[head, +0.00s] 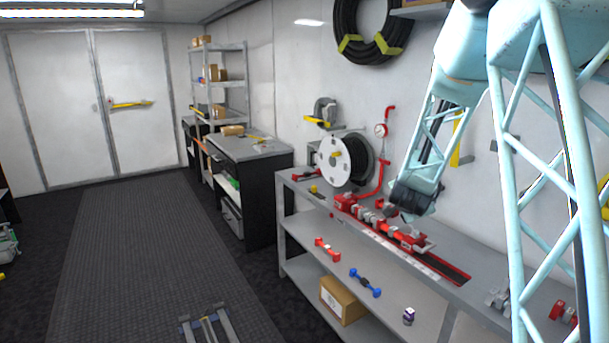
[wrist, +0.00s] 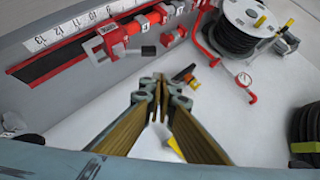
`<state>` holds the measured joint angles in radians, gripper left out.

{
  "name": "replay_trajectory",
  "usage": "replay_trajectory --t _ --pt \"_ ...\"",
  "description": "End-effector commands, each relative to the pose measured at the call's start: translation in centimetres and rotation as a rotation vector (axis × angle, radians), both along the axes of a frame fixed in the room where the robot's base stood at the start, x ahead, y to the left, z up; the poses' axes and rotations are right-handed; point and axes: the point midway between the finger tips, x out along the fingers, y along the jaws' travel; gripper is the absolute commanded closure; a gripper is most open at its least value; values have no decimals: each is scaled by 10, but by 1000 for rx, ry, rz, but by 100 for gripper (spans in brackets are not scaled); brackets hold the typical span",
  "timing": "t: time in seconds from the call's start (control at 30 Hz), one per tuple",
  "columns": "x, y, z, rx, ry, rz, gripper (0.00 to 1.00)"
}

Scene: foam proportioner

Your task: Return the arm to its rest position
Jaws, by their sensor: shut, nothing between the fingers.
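My arm (head: 432,130), a pale blue lattice, reaches down from the upper right of the head view. Its dark wrist end (head: 412,197) hangs over the bench by the red proportioner assembly (head: 375,220). In the wrist view my gripper (wrist: 160,78) is shut, its two fingers together with nothing between them. The red assembly (wrist: 140,32) with grey fittings lies beyond the fingertips and appears apart from them. The fingertips are hard to make out in the head view.
The bench (head: 310,190) carries a hose reel (head: 335,162) and a red pipe with a gauge (head: 381,130). A red fitting (head: 327,249), a blue fitting (head: 365,283) and a small purple-and-white item (head: 408,316) sit along the front. A coiled black hose (head: 345,25) hangs on the wall. The floor at left is mostly clear.

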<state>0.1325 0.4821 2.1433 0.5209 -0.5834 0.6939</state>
Motion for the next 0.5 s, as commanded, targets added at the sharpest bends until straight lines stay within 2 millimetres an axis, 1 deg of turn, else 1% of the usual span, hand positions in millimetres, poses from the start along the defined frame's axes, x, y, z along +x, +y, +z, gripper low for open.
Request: replay_trajectory --t 0.17,0.27,0.5 --pt "-8 12 13 -4 19 36 100" --pt "-16 23 22 -7 36 67 100" --pt "-42 55 47 -21 91 163 100"
